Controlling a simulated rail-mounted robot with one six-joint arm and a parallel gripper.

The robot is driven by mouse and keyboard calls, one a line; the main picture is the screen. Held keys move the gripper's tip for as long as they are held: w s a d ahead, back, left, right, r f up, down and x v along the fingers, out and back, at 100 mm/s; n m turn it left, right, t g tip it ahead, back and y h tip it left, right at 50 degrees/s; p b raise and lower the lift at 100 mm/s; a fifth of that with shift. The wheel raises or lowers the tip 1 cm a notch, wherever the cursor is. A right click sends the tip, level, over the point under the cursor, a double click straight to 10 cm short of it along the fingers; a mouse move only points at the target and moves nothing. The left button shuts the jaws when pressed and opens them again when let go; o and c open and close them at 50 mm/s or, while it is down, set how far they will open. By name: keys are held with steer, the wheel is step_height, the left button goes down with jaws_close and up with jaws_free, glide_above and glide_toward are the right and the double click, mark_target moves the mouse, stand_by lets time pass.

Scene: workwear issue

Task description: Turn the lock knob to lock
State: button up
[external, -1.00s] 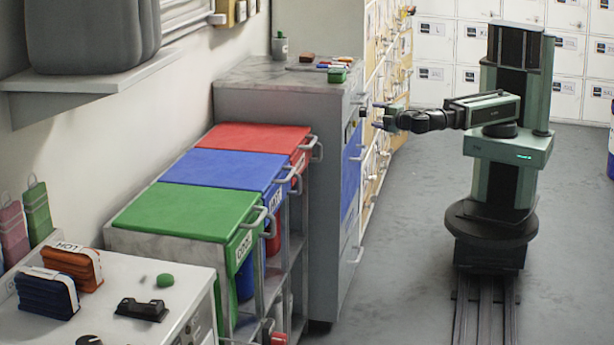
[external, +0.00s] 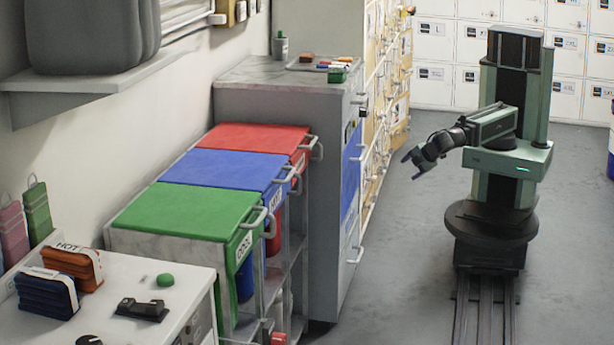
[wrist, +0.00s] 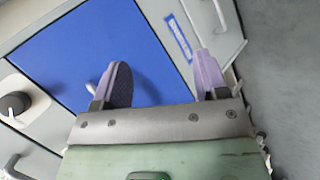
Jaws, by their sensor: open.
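The grey cabinet (external: 270,100) has handles on its front, one a pale handle (wrist: 218,14) in the wrist view. Red, blue and green lidded bins (external: 190,212) stand nearer the camera. The floor (external: 400,270) around my rail is clear.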

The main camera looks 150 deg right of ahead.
steer(key=w+a+f+t+y+b, duration=0.1)
steer(key=a+f+y+b, duration=0.3)
steer(key=a+f, duration=0.5)
steer(key=shift+w+a+f+n+y+b, duration=0.3)
steer(key=shift+f+n+b, duration=0.1)
steer(key=shift+f+b, duration=0.4)
steer(key=shift+d+r, duration=0.1)
steer(key=a+r+n+y+p, duration=0.2)
steer(key=a+r+y+p, duration=0.2)
steer(key=a+r+p, duration=0.85)
step_height(320, 180, up, 34)
steer(key=a+p, duration=0.2)
steer(key=p, duration=3.2)
steer(key=shift+w+a+f+p, duration=0.15)
steer(key=shift+w+f+p, duration=0.05)
steer(key=shift+w+p, duration=0.15)
